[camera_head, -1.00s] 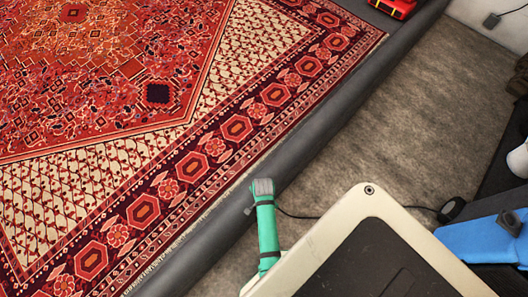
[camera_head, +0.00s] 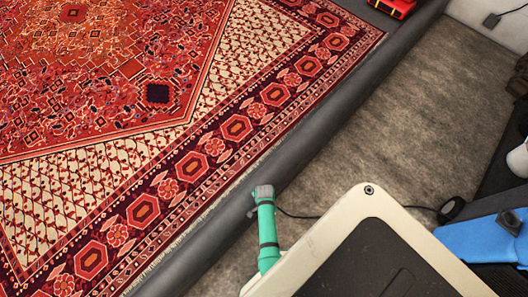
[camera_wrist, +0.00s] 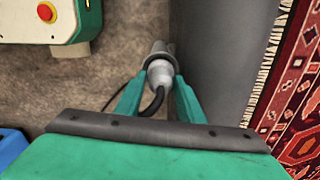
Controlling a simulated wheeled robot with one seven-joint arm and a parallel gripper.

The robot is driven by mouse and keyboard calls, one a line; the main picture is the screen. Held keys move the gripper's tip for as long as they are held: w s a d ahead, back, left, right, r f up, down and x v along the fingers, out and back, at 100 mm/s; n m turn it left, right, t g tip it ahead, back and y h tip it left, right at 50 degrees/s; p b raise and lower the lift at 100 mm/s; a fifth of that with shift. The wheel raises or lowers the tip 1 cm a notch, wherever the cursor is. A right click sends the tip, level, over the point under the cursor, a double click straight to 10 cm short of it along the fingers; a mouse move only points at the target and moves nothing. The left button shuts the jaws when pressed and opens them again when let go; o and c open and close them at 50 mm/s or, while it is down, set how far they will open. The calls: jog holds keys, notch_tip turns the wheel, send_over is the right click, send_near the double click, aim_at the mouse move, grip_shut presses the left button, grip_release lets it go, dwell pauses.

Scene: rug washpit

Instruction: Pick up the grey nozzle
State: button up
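The grey nozzle (camera_wrist: 160,72) is in the upper middle of the wrist view, with a light grey barrel and a darker grey collar and end. My gripper (camera_wrist: 160,84) has two green fingers, one along each side of the barrel, and they look closed against it. In the head view the nozzle (camera_head: 263,193) shows as a small grey end at the top of my green gripper (camera_head: 266,207). It appears over the dark grey rim beside the rug. The fingers hide part of the barrel.
A black cable (camera_head: 300,216) runs right from the nozzle, behind my base. The thick dark rim (camera_head: 330,118) borders the red patterned rug (camera_head: 145,150). Bare brown-grey floor (camera_head: 400,125) lies right of the rim. A red object (camera_head: 395,7) stands at the top edge.

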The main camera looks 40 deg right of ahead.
jog(key=shift+f, duration=0.3)
jog(key=c, duration=0.8)
grip_shut()
jog(key=shift+w+r, duration=0.1)
